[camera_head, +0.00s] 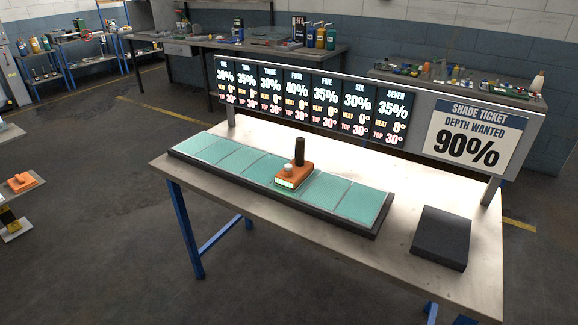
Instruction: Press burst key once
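An orange device (293,177) stands on the row of teal panels (240,165), near the middle of the table. It has an upright black post (299,152), a small pale knob (288,168) on top and a lit strip along its front edge. No key bears a readable "burst" label, so I cannot tell which part is the burst key. A sign bar behind carries several dark displays (312,100) headed one to seven and a shade ticket (468,138) reading "depth wanted 90%". Neither of my grippers is in view.
A dark flat block (441,238) lies on the table's right part. The pale tabletop (400,262) is bare around it. Workbenches with bottles stand along the back wall. Another orange item (21,182) sits at the left edge. The floor left of the table is open.

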